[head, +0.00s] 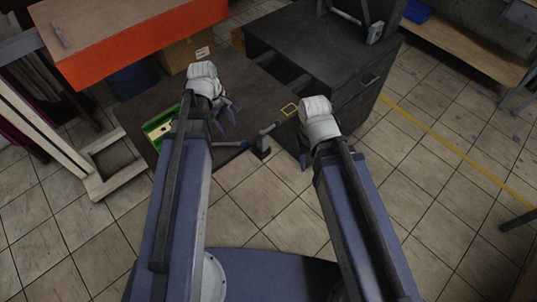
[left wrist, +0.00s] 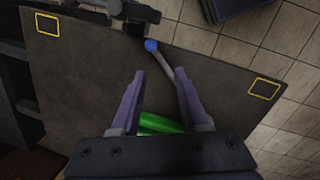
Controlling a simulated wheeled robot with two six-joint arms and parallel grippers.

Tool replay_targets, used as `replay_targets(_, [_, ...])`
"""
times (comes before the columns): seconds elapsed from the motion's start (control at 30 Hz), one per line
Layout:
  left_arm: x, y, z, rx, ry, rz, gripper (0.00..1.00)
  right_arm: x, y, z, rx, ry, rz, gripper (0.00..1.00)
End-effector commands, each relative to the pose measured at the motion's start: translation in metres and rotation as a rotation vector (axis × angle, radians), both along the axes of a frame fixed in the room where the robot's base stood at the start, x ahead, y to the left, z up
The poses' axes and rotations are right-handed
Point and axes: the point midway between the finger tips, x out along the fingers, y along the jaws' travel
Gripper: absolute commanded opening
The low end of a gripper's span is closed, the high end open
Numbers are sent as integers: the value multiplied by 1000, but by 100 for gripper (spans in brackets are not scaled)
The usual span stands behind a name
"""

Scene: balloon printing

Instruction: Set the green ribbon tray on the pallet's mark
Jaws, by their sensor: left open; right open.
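The green ribbon tray (head: 160,128) lies at the left edge of the dark pallet (head: 262,92) in the head view, partly hidden by my left arm. In the left wrist view, a green strip of the tray (left wrist: 160,123) shows between the finger bases. My left gripper (head: 228,122) is open, above the pallet and right of the tray; its fingers also show in the left wrist view (left wrist: 160,75), apart. A yellow square mark (head: 290,109) lies on the pallet between my grippers. My right gripper (head: 304,158) is open, mostly hidden by its wrist.
The left wrist view shows two yellow outlines, at upper left (left wrist: 47,25) and right (left wrist: 265,88). A grey lever with a blue ball end (left wrist: 151,46) crosses near the left fingertips. A dark cabinet (head: 345,75) stands behind right. An orange-edged table (head: 130,45) stands at upper left.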

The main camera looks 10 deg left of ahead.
Motion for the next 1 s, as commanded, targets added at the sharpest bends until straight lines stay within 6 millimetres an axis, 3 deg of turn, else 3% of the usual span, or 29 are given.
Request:
replay_targets(0.03, [-15,-30,-1,37,-1,-198,44,0,0,0,0,0,0,50])
replay_targets(0.2, [-54,-96,-3,147,3,-821,44,0,0,0,0,0,0,50])
replay_targets(0.4, [-89,-139,-3,221,23,-1333,44,0,0,0,0,0,0,50])
replay_targets(0.6, [-102,-152,-2,246,36,-1534,44,0,0,0,0,0,0,50])
replay_targets(1.0, [-102,-152,-2,247,37,-1546,44,0,0,0,0,0,0,50])
